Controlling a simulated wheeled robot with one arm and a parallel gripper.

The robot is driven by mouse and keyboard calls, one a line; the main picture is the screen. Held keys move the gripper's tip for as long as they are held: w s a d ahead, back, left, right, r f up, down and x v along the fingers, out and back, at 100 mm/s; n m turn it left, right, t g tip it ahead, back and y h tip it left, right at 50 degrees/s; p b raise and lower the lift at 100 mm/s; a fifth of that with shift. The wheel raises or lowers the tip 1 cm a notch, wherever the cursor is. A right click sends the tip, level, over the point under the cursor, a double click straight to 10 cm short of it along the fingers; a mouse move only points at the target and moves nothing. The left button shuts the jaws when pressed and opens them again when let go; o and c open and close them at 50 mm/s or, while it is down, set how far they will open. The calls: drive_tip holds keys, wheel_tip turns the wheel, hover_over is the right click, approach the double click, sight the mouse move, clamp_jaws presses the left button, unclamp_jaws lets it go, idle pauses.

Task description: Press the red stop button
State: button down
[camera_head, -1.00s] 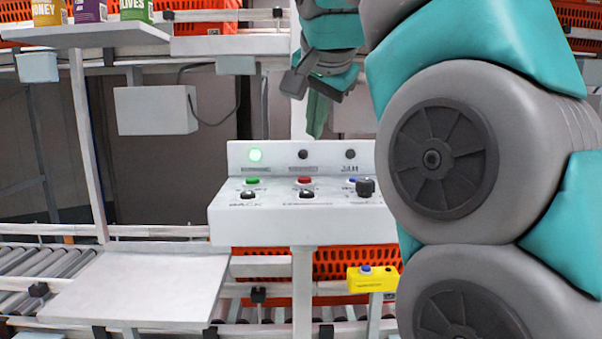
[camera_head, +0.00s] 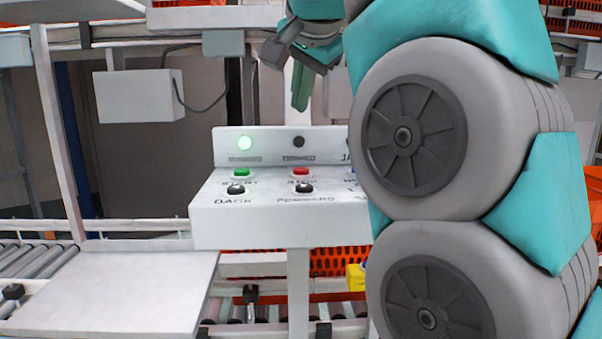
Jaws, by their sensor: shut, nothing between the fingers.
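The red stop button (camera_head: 300,171) sits on top of the white control box (camera_head: 270,225), right of a green button (camera_head: 240,174) and behind a black one (camera_head: 299,189). Nothing covers it in this view. My gripper (camera_head: 301,95) is shut and empty. It points down, above and apart from the panel, and appears in line with the red button in the picture. How far in depth it is from the button I cannot tell.
My arm hides the box's right end. A white shelf (camera_head: 120,290) stands at lower left beside rollers (camera_head: 38,272). A yellow box (camera_head: 356,277) is partly hidden below right.

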sight(301, 172)
drive_tip(key=shift+f+b, duration=3.3)
drive_tip(key=shift+f, duration=0.65)
drive_tip(key=shift+f, duration=0.1)
drive_tip(key=shift+f+b, duration=0.3)
drive_tip(key=shift+b, duration=0.15)
drive_tip(key=shift+f+b, duration=0.45)
drive_tip(key=shift+f, duration=0.05)
drive_tip(key=shift+r, duration=0.1)
drive_tip(key=shift+r+p, duration=0.8)
drive_tip(key=shift+r, duration=0.1)
wheel_tip(301, 172, up, 5)
drive_tip(key=p, duration=0.4)
